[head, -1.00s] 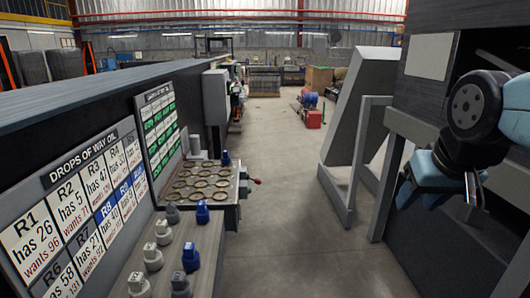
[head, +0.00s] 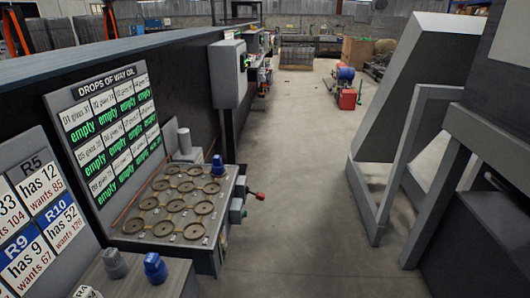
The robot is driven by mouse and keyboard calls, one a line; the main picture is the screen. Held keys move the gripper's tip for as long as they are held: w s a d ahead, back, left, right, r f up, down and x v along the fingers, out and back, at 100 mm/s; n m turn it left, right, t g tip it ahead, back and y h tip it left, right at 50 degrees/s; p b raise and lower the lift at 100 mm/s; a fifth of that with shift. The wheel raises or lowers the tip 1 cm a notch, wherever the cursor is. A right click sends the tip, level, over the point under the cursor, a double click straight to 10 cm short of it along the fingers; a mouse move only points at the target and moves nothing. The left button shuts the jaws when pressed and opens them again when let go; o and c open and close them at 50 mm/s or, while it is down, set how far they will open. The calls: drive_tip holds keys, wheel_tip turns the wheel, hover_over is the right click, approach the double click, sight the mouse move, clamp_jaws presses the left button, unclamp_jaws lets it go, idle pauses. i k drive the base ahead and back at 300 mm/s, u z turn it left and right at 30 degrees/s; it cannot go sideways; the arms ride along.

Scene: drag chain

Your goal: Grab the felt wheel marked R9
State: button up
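No label R9 is readable on any loose object, so I cannot tell which thing is the felt wheel R9. On the grey bench stand a blue knob-shaped piece (head: 155,267), a dark grey one (head: 115,263) and a pale one (head: 88,292) cut off by the bottom edge. Another blue piece (head: 217,165) stands at the far right corner of a tray (head: 128,232) holding several round brassy discs (head: 165,229). A wall board carries a blue R9 card (head: 22,258) reading "has 9, wants 67". My gripper is out of view.
A second board (head: 112,132) titled "Drops of way oil" shows several green "empty" cards. A red-tipped handle (head: 256,196) sticks out from the bench. A grey slanted stand (head: 410,120) is at right. The concrete aisle (head: 300,190) between is clear.

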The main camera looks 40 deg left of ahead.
sight(218, 167)
drive_tip(key=u, duration=0.1)
drive_tip(key=i, duration=1.15)
drive_tip(key=u, duration=0.95)
drive_tip(key=i, duration=0.8)
drive_tip(key=u, duration=0.8)
drive_tip(key=i, duration=0.6)
drive_tip(key=z, duration=0.25)
drive_tip(key=k, duration=0.55)
drive_tip(key=u, duration=0.15)
